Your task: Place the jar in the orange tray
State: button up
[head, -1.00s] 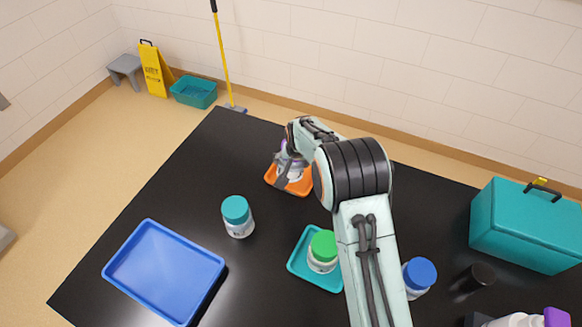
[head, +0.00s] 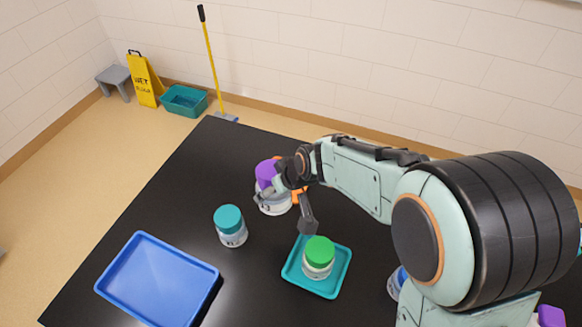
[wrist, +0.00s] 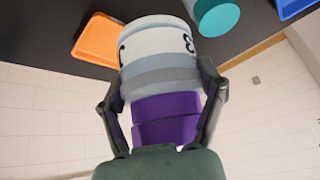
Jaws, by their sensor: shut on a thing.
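My gripper (head: 286,208) is shut on a jar with a purple lid (head: 266,172) and a pale body (head: 273,203). In the wrist view the fingers (wrist: 163,100) grip both sides of this jar (wrist: 160,45), whose white label carries a dark mark. The orange tray (head: 301,193) is mostly hidden behind my gripper in the head view. In the wrist view the orange tray (wrist: 97,40) lies beside the jar, partly covered by it, and its visible part is empty. The jar appears held above the table; its exact height is unclear.
A teal-lidded jar (head: 230,229) stands left of my gripper. A green-lidded jar (head: 318,257) stands in a teal tray (head: 338,282). An empty blue tray (head: 157,280) lies front left. A blue-lidded jar (head: 395,282) is partly hidden by my arm. Black table (head: 190,190) is clear at left.

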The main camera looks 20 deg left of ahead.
jog(key=shift+a+n+g+y, duration=0.2)
jog(key=shift+n+g+y, duration=0.1)
jog(key=shift+n, duration=0.5)
jog(key=shift+w+n, duration=0.2)
jog(key=shift+n, duration=0.4)
jog(key=w+d+y, duration=0.1)
jog(key=w+d, duration=0.2)
jog(key=d, duration=0.1)
jog(key=shift+t, duration=0.4)
jog(key=w+a+f, duration=0.2)
jog(key=w+f, duration=0.1)
jog(key=w+a+f, duration=0.2)
jog(key=w+f, duration=0.2)
jog(key=w+a+f, duration=0.3)
jog(key=w, duration=0.1)
jog(key=shift+w+a+f, duration=0.1)
jog(key=shift+w+f, duration=0.15)
jog(key=shift+f, duration=0.05)
jog(key=shift+w+f, duration=0.15)
jog(key=shift+f, duration=1.55)
jog(key=o, duration=1.2)
jog(key=shift+f, duration=0.1)
